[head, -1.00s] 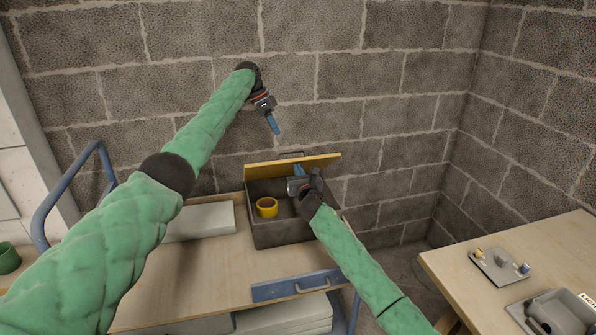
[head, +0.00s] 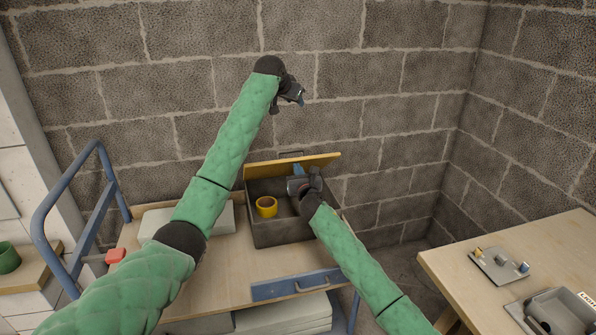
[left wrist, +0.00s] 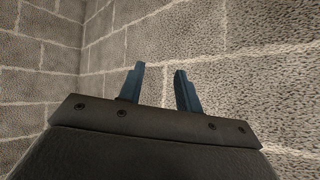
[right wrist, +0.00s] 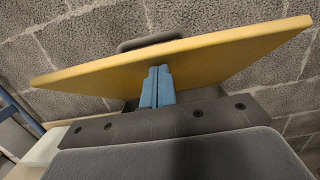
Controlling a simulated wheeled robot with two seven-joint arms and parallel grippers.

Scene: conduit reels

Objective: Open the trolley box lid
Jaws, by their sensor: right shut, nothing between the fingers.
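The trolley box (head: 282,232) is dark grey and stands on the wooden trolley top. Its yellow lid (head: 318,163) is raised, tilted up along the back edge; it also fills much of the right wrist view (right wrist: 215,58). A yellow ring-shaped roll (head: 266,207) is inside the box. My right gripper (head: 298,170) is over the box opening, fingers shut and empty, with the tips at the lid's inner face. I cannot tell whether they touch it. My left gripper (head: 301,103) is high in front of the wall, away from the box; its fingers are apart and empty in the left wrist view (left wrist: 160,88).
The trolley has a blue handle rail (head: 75,190) at left. A pale slab (head: 160,222) and a red block (head: 115,256) lie on its top, partly near my left arm. A wooden table (head: 450,262) with grey parts is at right. The block wall is close behind.

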